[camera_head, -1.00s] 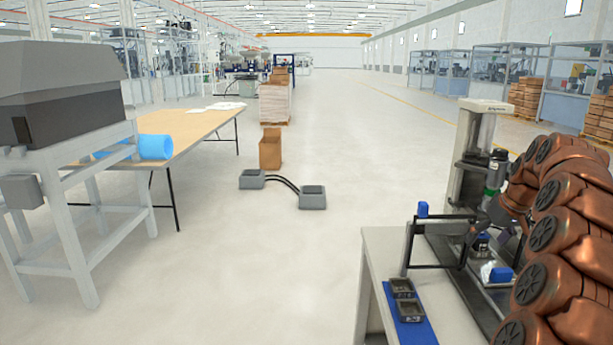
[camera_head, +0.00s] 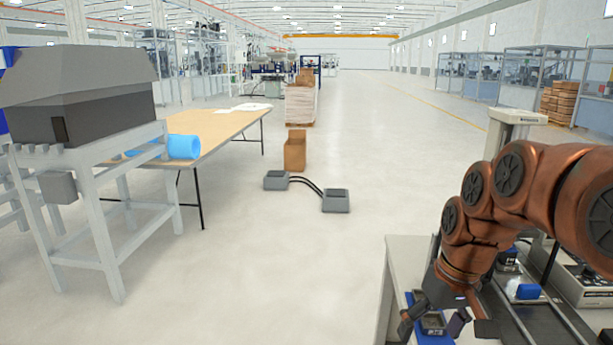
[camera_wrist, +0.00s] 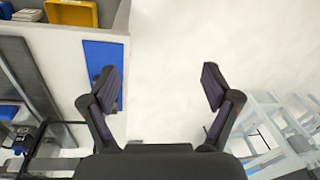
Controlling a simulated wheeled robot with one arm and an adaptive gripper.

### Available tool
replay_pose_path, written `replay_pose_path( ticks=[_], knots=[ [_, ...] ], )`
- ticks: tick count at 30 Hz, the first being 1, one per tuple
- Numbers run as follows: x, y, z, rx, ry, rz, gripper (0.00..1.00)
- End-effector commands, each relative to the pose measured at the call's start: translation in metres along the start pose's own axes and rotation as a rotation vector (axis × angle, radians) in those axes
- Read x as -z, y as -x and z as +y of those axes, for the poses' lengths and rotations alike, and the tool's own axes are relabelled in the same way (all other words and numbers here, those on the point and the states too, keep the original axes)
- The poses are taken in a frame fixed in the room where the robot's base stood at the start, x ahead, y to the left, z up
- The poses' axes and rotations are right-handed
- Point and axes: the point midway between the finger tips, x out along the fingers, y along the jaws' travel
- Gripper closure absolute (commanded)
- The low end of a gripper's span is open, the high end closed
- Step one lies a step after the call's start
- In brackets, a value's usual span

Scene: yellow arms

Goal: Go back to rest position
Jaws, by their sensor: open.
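My gripper (camera_head: 436,318) is at the lower right of the head view, at the end of my copper-coloured arm, above the near left part of the workbench (camera_head: 405,262). In the wrist view my gripper (camera_wrist: 166,85) has its two dark fingers spread wide. Nothing is between them; pale floor shows there. A dark tray (camera_head: 432,324) on the blue mat is partly hidden by my gripper in the head view. The blue mat (camera_wrist: 102,62) also shows left of the fingers in the wrist view.
A machine with blue parts (camera_head: 527,291) stands on the bench beneath my arm. A cardboard box (camera_head: 295,150) and two grey units (camera_head: 336,201) are on the open floor.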

Motion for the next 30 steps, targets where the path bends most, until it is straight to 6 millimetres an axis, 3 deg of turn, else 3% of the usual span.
replay_pose_path(
  ticks=[6,16,22,30],
  knots=[
    [-0.073,-0.018,-0.030,-0.037,-0.025,-0.079,0.12],
    [-0.178,-0.051,-0.047,-0.102,-0.103,-0.175,0.12],
    [-0.211,-0.063,-0.048,-0.122,-0.138,-0.204,0.12],
    [-0.216,-0.065,-0.048,-0.126,-0.145,-0.207,0.12]
  ],
)
